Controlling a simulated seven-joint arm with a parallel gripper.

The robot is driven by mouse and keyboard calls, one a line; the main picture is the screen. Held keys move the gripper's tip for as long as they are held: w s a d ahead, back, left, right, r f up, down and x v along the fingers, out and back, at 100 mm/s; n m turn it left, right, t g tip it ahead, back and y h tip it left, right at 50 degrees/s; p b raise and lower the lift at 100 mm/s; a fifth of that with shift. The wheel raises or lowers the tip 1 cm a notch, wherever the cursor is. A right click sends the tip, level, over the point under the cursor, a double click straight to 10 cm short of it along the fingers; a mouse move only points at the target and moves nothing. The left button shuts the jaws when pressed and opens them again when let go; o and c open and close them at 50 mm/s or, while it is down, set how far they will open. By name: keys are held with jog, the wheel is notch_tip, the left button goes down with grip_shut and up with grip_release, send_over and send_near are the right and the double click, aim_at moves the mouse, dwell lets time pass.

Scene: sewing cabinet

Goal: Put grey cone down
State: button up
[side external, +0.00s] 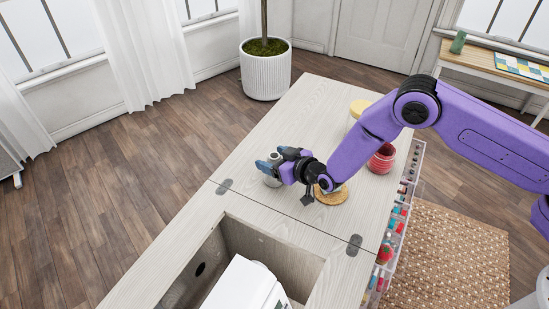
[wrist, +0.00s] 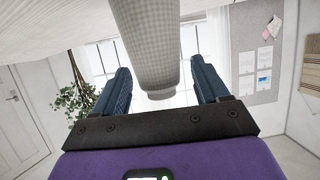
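The grey cone (wrist: 150,45) shows in the wrist view, which is upside down. Its narrow end lies between my two fingers and its wider part runs up toward the pale tabletop. In the side external view the cone (side external: 272,181) looks upright at the far left edge of the wooden cabinet top (side external: 300,110), partly hidden by my fingers. My gripper (wrist: 162,75) is open around the cone. A gap shows between the cone and the right finger; the left finger is very close to it. Whether the cone's base touches the top is hard to tell.
A round wooden board (side external: 333,198) with something on it sits under my wrist. An open well holds a white machine (side external: 245,286). A clear rack (side external: 397,215) lines the right edge.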

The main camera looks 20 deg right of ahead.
jog(key=shift+s+d+r, duration=0.1)
jog(key=shift+r, duration=0.1)
jog(key=v, duration=1.1)
jog(key=shift+s+r, duration=0.25)
jog(key=shift+s, duration=0.05)
jog(key=shift+d, duration=0.1)
jog(key=s+d+r+n+g, duration=0.25)
jog(key=s+r+g, duration=0.2)
jog(key=s, duration=0.35)
jog(key=s+d+r+n+g, duration=0.2)
jog(key=s+d+r+g, duration=0.3)
jog(key=s, duration=0.4)
jog(key=s+d+r+n+g+h, duration=0.1)
jog(key=s+d+r+h, duration=0.2)
jog(key=s+d, duration=0.4)
jog(key=s+d+r+n+g+h, duration=0.1)
jog(key=s+d+r+h, duration=0.1)
jog(key=s+d+r, duration=0.2)
jog(key=s+d, duration=0.3)
jog(key=d, duration=0.4)
jog(key=shift+s+d+r+n+h, duration=0.2)
jog(key=shift+s+r+n+h, duration=0.1)
jog(key=shift+s+n+h, duration=0.1)
